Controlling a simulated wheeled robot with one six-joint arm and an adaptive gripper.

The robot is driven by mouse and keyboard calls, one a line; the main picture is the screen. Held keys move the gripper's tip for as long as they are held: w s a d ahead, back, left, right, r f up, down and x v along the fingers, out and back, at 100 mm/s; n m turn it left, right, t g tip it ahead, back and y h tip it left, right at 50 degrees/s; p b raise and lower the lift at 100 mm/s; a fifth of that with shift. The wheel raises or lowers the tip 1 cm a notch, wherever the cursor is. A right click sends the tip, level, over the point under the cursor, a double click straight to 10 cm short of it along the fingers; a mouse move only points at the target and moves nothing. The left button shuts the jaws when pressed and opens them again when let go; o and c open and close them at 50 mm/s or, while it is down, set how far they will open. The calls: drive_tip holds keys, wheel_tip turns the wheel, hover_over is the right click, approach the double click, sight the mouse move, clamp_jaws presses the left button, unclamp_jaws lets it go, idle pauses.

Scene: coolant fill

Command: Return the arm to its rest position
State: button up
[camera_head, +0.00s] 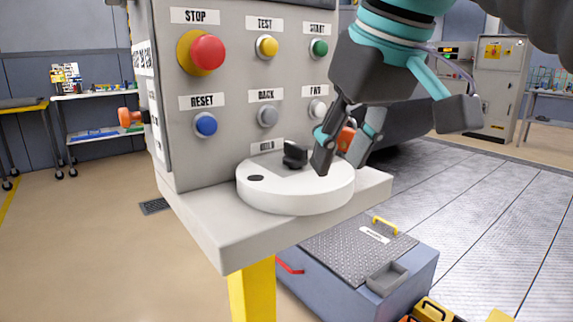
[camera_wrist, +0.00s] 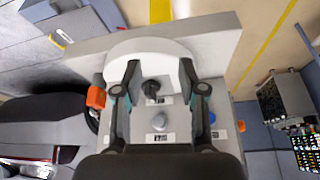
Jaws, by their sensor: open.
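My gripper (camera_head: 345,148) is open and empty. In the head view it hangs in front of the control panel (camera_head: 228,131), just above the right part of a round white disc (camera_head: 296,195) on the panel's ledge. A black knob (camera_head: 294,154) stands behind the disc, left of my fingers. In the wrist view the two fingers of my gripper (camera_wrist: 158,72) are spread, and the black knob (camera_wrist: 151,88) shows between them. The white disc (camera_wrist: 150,48) lies beyond the knob there. I cannot tell whether a fingertip touches the disc.
The panel has a red stop button (camera_head: 207,52) and several smaller buttons. A blue-grey box (camera_head: 350,275) with a yellow handle sits on the floor below the ledge. A white shelf (camera_head: 95,120) and a grey cabinet (camera_head: 497,85) stand behind. The floor at left is clear.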

drive_tip(key=s+d+f+m, duration=0.1)
drive_tip(key=d+f, duration=0.2)
drive_tip(key=f, duration=0.7)
drive_tip(key=s+d+f+m+t+h, duration=0.1)
drive_tip(key=d+f+m, duration=0.1)
drive_tip(key=f, duration=0.9)
drive_tip(key=s+d+f+m+h, duration=0.1)
drive_tip(key=d+f, duration=0.3)
drive_tip(key=f, duration=0.7)
drive_tip(key=shift+s+d+f+m, duration=0.2)
drive_tip(key=shift+s+f+m, duration=0.1)
drive_tip(key=shift+m, duration=0.4)
